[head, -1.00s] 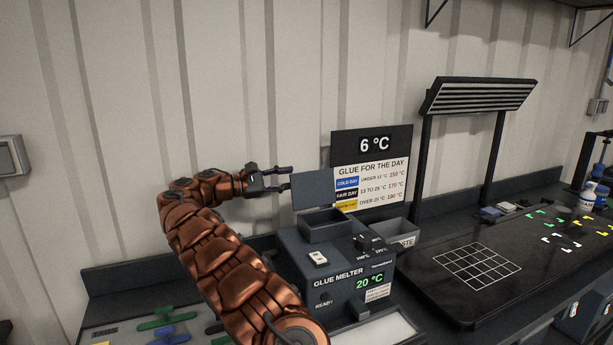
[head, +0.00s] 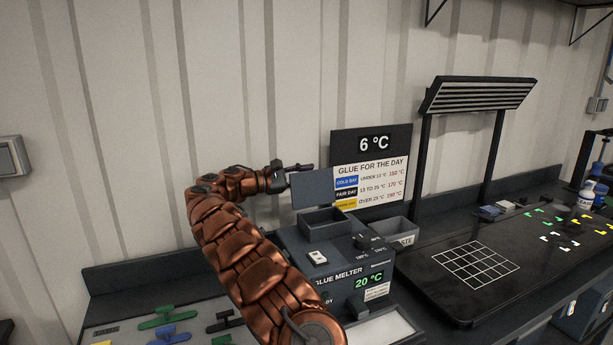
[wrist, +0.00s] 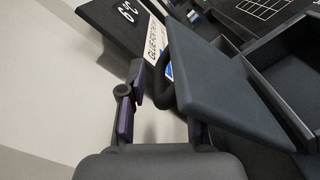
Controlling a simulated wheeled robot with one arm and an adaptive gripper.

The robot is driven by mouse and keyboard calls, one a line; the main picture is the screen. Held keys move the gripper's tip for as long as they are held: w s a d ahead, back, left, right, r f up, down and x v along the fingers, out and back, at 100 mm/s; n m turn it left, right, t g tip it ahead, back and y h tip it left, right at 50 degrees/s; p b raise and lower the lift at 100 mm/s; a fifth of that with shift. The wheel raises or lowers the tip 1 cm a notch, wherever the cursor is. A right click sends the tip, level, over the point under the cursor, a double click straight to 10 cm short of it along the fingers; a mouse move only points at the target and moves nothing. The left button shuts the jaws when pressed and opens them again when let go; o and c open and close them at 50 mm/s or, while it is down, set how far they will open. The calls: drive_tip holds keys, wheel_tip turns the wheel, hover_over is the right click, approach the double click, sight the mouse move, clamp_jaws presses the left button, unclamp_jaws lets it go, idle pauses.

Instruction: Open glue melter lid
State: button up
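The glue melter (head: 345,270) is a dark box on the bench, with a display reading 20 °C. Its lid (head: 312,189) stands raised at the rear of the open tank (head: 325,224). The lid also fills the middle of the wrist view (wrist: 225,85). My gripper (head: 298,173) is at the lid's upper left, with its fingers apart. In the wrist view one finger stands clear left of the lid and the other is partly hidden by it. I cannot tell whether a finger touches the lid.
A sign reading 6 °C (head: 372,145) stands behind the melter. A waste bin (head: 402,232) is to its right, then a dark board with a white grid (head: 475,265). Coloured pieces (head: 168,317) lie on the left. Wall space above my gripper is clear.

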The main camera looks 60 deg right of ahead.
clamp_jaws()
drive_tip(key=shift+r, duration=0.1)
drive_tip(key=shift+r, duration=0.1)
drive_tip(key=shift+s, duration=0.1)
